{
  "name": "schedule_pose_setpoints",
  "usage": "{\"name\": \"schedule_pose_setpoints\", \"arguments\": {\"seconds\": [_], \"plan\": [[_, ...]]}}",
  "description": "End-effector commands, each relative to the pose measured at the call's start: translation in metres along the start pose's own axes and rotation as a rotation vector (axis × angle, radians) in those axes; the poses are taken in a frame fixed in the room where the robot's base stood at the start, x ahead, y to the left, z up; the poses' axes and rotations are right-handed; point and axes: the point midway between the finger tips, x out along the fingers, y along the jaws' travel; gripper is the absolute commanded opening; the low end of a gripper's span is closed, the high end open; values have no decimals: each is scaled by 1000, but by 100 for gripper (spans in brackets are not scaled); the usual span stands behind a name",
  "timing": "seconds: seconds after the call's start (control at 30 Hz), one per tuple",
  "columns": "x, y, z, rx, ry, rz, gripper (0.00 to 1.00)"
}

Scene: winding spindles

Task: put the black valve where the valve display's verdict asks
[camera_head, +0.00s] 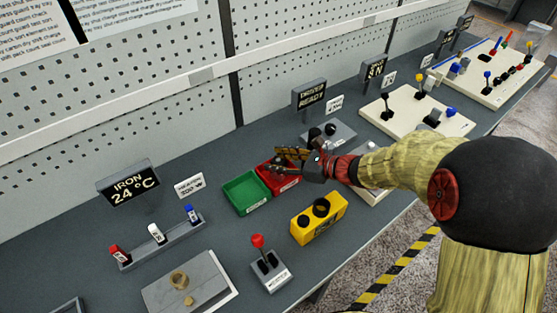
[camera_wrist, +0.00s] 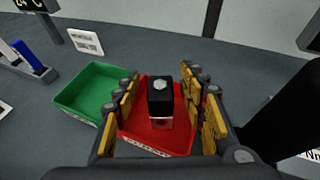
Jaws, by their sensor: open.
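The black valve (camera_wrist: 160,98), a dark block with a pale round top and a reddish lower part, is in the red tray (camera_wrist: 170,136) in the wrist view. My gripper (camera_wrist: 160,82) is open, its yellow-padded fingers on either side of the valve with gaps visible. In the head view my gripper (camera_head: 290,157) is over the red tray (camera_head: 283,184), and I cannot make out the valve there. The green tray (camera_head: 246,193) stands empty to the left of the red one. A dark display (camera_head: 310,95) behind reads READY on its lower line; its upper word is unclear.
A yellow box with black knobs (camera_head: 319,218) and a red-topped lever (camera_head: 268,265) stand in front of the trays. A rack with red, white and blue pieces (camera_head: 160,243) is left, below the IRON 24 °C display (camera_head: 128,190). Cream boards (camera_head: 400,108) lie right.

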Motion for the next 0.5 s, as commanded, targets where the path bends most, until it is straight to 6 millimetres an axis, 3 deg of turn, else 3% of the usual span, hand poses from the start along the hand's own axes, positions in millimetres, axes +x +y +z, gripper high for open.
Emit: {"name": "schedule_pose_setpoints", "arguments": {"seconds": [0.23,0.5], "plan": [[-12,-1,5,0,0,-2,42],[-67,-2,6,3,-1,-5,42]]}}
